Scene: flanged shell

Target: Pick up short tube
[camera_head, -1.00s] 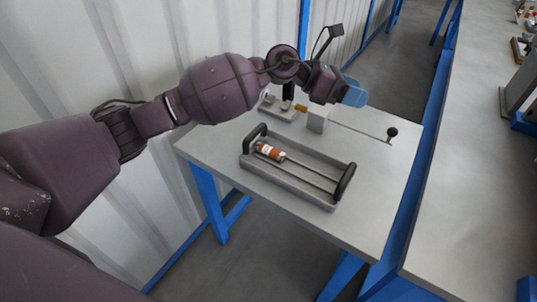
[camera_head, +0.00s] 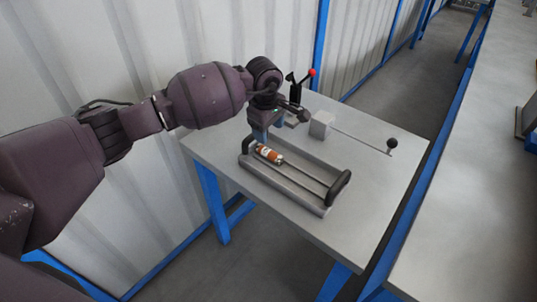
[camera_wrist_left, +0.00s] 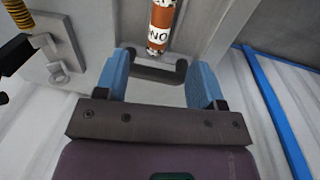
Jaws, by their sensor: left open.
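The short tube (camera_head: 268,153), orange with white and dark bands, lies in the left end of a grey tray (camera_head: 312,205) in the head view. It also shows in the left wrist view (camera_wrist_left: 163,25), beyond the fingertips. My left gripper (camera_head: 260,134) points down over the tray's left end, close to the tube. In the wrist view its blue fingers (camera_wrist_left: 162,62) are apart, with nothing between them; the tray's dark handle (camera_wrist_left: 158,74) shows through the gap. The gripper partly hides that end of the tray in the head view. My right gripper is out of view.
The tray's other black handle (camera_head: 339,187) rises at its right end. Behind the tray are a grey block (camera_head: 321,124) with a rod ending in a black ball (camera_head: 392,143), and a red-knobbed lever (camera_head: 311,72). A corrugated wall stands left; the table's front right is clear.

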